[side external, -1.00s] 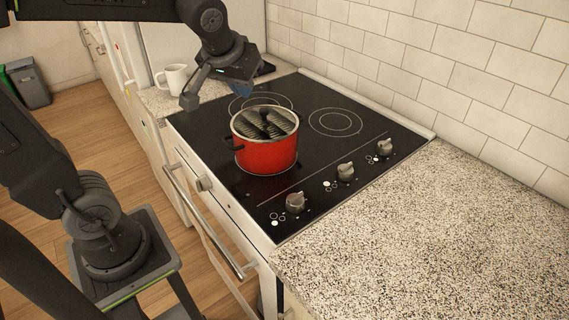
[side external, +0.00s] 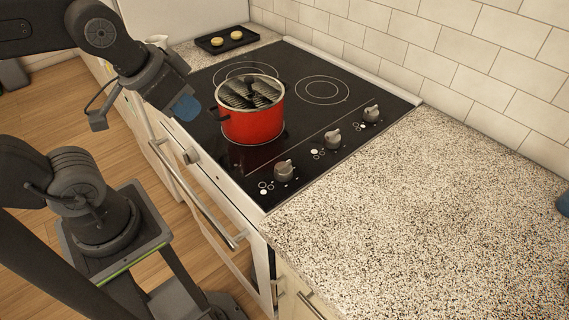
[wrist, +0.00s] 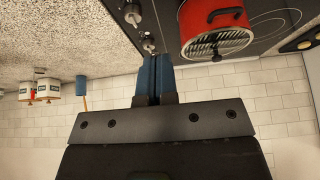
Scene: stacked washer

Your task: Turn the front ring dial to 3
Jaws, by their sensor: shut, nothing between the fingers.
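The front dial (side external: 284,171) is a grey knob on the black cooktop (side external: 225,175), nearest its front edge. Beside it are several small circles; one looks filled white, and its number cannot be read. The middle dial (side external: 333,139) and the back dial (side external: 371,114) stand in line behind it. My gripper (side external: 184,108) has blue fingertips and is in the air near the cooktop's front left, well away from the dials. In the wrist view my gripper (wrist: 155,62) is shut and empty. Two knobs, one at the top edge (wrist: 132,14) and another below it (wrist: 148,44), show beyond the fingers.
A red pot (side external: 252,120) stands on the cooktop between my gripper and the dials. Behind it is a black tray (side external: 212,49) with two round yellowish items.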

